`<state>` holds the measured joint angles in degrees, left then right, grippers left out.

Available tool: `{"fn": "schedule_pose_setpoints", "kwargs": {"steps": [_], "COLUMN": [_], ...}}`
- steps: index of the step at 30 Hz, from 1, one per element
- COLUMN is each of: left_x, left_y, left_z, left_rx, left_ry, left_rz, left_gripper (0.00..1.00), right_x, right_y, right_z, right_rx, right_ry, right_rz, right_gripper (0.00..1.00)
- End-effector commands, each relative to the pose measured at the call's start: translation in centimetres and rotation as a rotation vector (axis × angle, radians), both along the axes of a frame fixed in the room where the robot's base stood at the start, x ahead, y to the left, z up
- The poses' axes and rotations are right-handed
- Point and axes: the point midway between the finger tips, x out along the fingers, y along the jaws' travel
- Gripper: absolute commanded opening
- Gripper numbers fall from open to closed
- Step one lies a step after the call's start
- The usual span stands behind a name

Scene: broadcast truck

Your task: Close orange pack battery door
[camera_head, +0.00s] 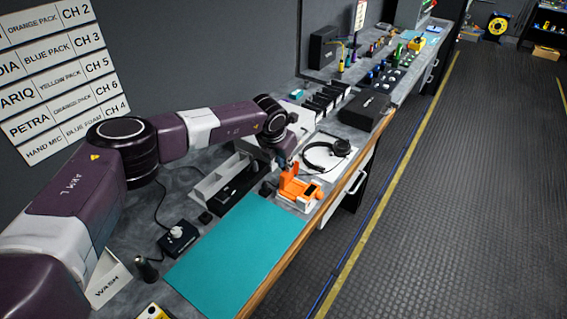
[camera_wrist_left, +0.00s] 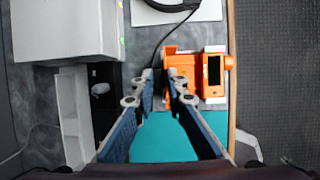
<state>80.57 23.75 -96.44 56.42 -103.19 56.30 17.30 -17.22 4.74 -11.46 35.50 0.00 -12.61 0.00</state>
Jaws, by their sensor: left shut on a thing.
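The orange pack (camera_head: 299,190) sits near the table's front edge, with a dark window on its top. In the left wrist view the orange pack (camera_wrist_left: 213,86) is right of the fingers. Its orange door part (camera_head: 290,171) stands up at the back in the head view. My left gripper (camera_head: 284,160) is at this raised part. In the wrist view the left gripper (camera_wrist_left: 161,84) has its right finger over the pack's left orange part; it is shut on the door, though the contact is partly hidden. My right gripper is not in view.
A teal mat (camera_head: 238,252) lies in front of the pack. Headphones (camera_head: 327,154) lie on a white sheet behind it. A black cable (camera_wrist_left: 160,48) runs close to the left fingertips. A white holder (camera_head: 222,177) stands left of the pack. The floor aisle is clear.

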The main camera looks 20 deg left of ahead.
Motion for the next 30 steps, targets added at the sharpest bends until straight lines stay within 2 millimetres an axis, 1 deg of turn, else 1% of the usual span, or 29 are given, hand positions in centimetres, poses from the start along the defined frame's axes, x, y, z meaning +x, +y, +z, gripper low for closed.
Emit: {"fn": "schedule_pose_setpoints", "kwargs": {"steps": [4,7,15,19,24,30], "left_x": [-0.2,-0.5,-1.0,-1.2,-1.4,-1.6], "left_y": [-1.0,-1.7,-3.2,-3.7,-4.1,-4.4], "left_z": [-0.1,-0.5,-1.2,-1.3,-1.4,-1.4], "left_rx": [0.076,0.148,0.333,0.406,0.400,0.399], "left_ry": [-0.030,-0.055,-0.125,-0.151,-0.147,-0.142], "left_rz": [-0.009,-0.010,-0.007,-0.004,-0.002,-0.003], "left_gripper": [0.00,0.00,0.00,0.00,0.00,0.00], "right_x": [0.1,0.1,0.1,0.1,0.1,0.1], "right_y": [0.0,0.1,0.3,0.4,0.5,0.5], "right_z": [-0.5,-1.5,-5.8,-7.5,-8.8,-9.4], "right_rx": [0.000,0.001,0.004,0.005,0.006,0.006], "right_ry": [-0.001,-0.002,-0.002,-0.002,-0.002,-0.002], "right_rz": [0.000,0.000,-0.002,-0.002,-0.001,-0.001], "right_gripper": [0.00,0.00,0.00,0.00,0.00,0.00]}}
